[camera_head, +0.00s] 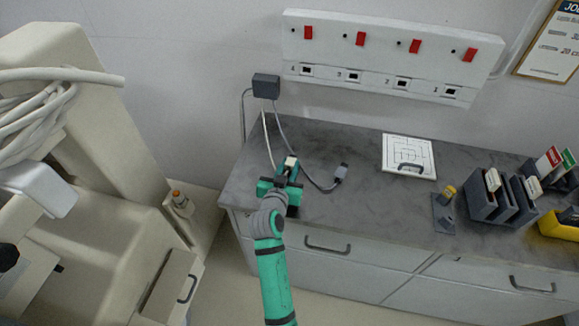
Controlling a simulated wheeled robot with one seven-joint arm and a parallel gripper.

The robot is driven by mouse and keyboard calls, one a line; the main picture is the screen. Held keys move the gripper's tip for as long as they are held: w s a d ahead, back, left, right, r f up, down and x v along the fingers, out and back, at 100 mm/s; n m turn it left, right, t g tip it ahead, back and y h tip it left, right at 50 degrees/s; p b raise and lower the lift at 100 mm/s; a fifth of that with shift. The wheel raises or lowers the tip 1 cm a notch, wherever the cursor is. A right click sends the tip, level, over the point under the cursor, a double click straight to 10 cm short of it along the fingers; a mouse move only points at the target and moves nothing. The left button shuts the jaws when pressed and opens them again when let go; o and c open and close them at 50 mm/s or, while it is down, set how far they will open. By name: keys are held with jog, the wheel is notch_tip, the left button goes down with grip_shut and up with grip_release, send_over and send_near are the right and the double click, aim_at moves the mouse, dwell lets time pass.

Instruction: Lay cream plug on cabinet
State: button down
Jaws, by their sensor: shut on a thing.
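My gripper (287,177) is over the left end of the grey cabinet top (335,215), near its front edge. A light cable runs from the plug up to a dark box (266,86) on the wall. I cannot tell whether the plug touches the cabinet top. A second plug, grey (341,172), lies on the cabinet to the right on a grey cable.
A white strip with red switches and sockets (385,82) is on the wall. A white board (409,157), dark racks (487,202) and a yellow object (560,226) stand to the right. A beige machine with coiled hose (95,190) fills the left. The cabinet middle is clear.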

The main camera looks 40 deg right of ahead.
jog(key=shift+f, duration=0.3)
jog(key=c, duration=1.4)
grip_release()
jog(key=v, duration=1)
jog(key=shift+s+a+r, duration=0.15)
jog(key=shift+s+a, duration=0.1)
jog(key=shift+a, duration=0.05)
